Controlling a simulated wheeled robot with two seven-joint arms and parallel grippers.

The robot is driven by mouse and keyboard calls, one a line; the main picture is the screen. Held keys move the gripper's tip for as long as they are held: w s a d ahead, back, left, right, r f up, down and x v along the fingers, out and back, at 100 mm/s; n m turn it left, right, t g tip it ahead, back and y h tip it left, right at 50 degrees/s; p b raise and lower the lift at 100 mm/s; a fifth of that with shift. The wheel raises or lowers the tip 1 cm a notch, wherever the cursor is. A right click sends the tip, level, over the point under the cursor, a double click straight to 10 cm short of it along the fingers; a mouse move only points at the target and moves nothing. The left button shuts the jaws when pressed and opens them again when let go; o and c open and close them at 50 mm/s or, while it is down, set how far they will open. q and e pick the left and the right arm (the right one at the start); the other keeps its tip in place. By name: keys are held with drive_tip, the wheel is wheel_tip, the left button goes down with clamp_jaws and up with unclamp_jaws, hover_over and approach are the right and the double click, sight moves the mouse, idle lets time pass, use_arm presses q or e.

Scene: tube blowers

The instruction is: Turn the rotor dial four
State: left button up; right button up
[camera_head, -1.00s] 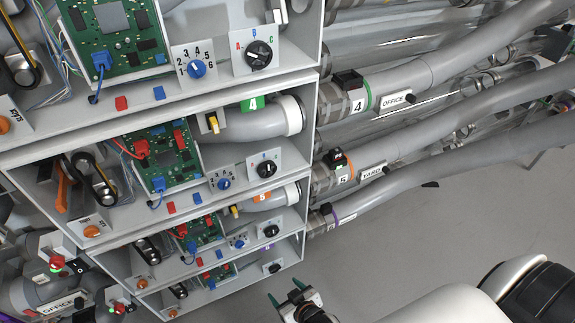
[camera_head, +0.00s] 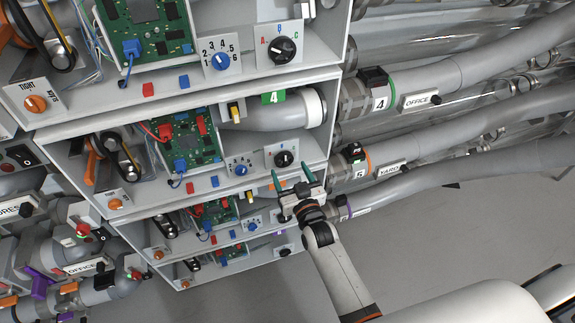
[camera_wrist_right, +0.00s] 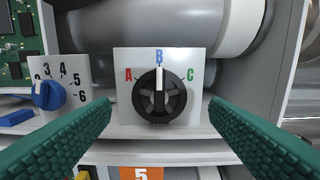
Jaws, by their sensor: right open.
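The compartment under the green "4" tag (camera_head: 273,97) holds a white plate with a black dial (camera_head: 284,158). In the right wrist view, the black dial (camera_wrist_right: 159,95) has a white pointer standing straight up at the blue B, between red A and green C. My right gripper (camera_head: 292,177) is open in front of this plate. Its green fingers stand left and right of the dial in the wrist view, apart from it, with nothing between them. A blue numbered dial (camera_head: 240,169) sits to the left. I cannot read "rotor" on any dial. My left gripper is out of view.
A similar black lettered dial (camera_head: 283,50) is in the compartment above. An orange "5" tag (camera_wrist_right: 141,173) is below the shelf edge. Pipes labelled OFFICE (camera_head: 418,101) and YARD (camera_head: 391,170) run along the right. The floor at lower right is open.

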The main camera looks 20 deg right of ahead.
sight(284, 161)
drive_tip(key=shift+w+a, duration=0.1)
drive_tip(key=shift+w, duration=1.35)
drive_tip(key=shift+c, duration=0.3)
drive_tip(key=c, duration=0.9)
drive_tip(key=shift+m, duration=0.3)
drive_tip(key=m, duration=0.2)
drive_tip(key=shift+m+p, duration=0.3)
drive_tip(key=m, duration=0.2)
drive_tip(key=shift+m, duration=0.4)
drive_tip(key=m, duration=0.5)
drive_tip(key=shift+m, duration=0.4)
